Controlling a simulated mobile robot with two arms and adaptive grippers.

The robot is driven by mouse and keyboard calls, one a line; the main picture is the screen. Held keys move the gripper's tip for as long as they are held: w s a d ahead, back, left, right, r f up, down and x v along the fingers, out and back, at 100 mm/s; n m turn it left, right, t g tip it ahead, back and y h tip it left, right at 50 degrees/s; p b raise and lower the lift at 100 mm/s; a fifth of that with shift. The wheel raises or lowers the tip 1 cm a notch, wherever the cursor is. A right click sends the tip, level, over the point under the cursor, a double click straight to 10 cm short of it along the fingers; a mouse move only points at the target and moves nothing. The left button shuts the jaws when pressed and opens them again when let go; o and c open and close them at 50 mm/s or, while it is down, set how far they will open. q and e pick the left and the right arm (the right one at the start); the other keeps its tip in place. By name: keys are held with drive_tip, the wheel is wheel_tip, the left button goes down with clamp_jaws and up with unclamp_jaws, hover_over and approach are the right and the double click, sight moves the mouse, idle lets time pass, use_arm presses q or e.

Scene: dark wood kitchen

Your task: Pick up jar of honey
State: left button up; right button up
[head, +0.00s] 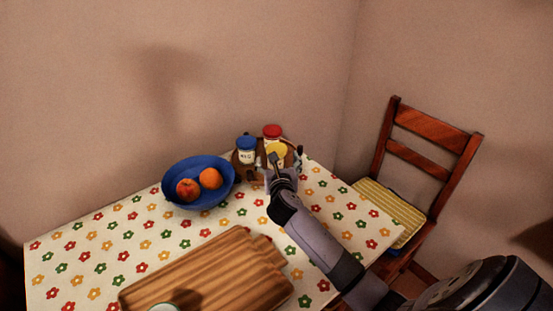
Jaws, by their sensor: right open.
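A jar with a yellow lid (277,149), which looks like the honey jar, stands on a round brown wooden tray (240,157) at the far right of the table. My right gripper (280,162) is open right at this jar and hides most of its body. I cannot tell whether the fingers touch the jar or how they sit around it. A jar with a blue lid (246,148) stands to its left and a jar with a red lid (272,132) behind it. My left gripper is out of view.
A blue bowl (172,174) with an apple (188,190) and an orange (210,178) is left of the tray. A wooden cutting board (215,270) lies in front. A flowered cloth (90,255) covers the table. A chair (435,128) stands at the right, near the wall.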

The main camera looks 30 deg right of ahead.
sight(276, 148)
drive_tip(key=shift+x, duration=1.05)
drive_tip(key=shift+w+d+f, duration=0.1)
drive_tip(key=shift+w+d, duration=0.1)
drive_tip(key=shift+w, duration=0.05)
drive_tip(key=x, duration=0.3)
drive_tip(key=shift+w+d+b, duration=0.15)
drive_tip(key=shift+b, duration=0.15)
drive_tip(key=shift+w+d+f, duration=0.15)
drive_tip(key=shift+w+d, duration=0.05)
drive_tip(key=shift+w, duration=0.2)
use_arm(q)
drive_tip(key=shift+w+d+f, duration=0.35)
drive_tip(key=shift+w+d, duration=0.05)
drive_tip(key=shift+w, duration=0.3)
use_arm(e)
drive_tip(key=shift+c, duration=0.5)
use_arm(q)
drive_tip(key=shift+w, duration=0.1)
use_arm(e)
drive_tip(key=c, duration=1.5)
